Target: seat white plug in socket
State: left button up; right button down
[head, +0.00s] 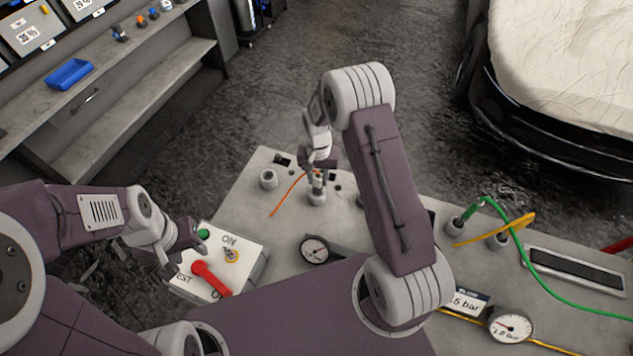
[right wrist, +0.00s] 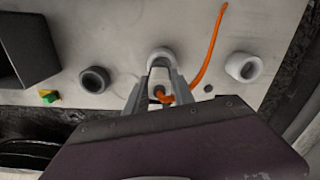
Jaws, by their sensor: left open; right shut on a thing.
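My right gripper (head: 318,168) is shut on a plug (head: 317,183) with an orange cable. It holds the plug upright over a round grey socket (head: 316,199) on the bench panel. In the right wrist view the plug (right wrist: 158,91) sits between the two fingers, with the socket rim (right wrist: 161,57) just beyond. Another round socket (head: 268,179) stands to the left, empty as far as I see. My left gripper (head: 182,248) is open beside the control box.
The control box (head: 247,262) has a red lever (head: 210,278) and a green button (head: 203,233). A gauge (head: 314,250) stands near the panel's middle. A green cable (head: 530,262) and a yellow cable (head: 505,232) run at right. A covered car (head: 560,70) stands behind.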

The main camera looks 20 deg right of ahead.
aim_at(317, 185)
jog(key=shift+w+a+f, duration=0.15)
notch_tip(317, 185, down, 4)
jog(key=shift+r+p, duration=0.25)
jog(key=shift+p, duration=0.55)
jog(key=shift+w+f, duration=0.1)
jog(key=shift+f, duration=0.3)
jog(key=c, duration=1.1)
grip_release()
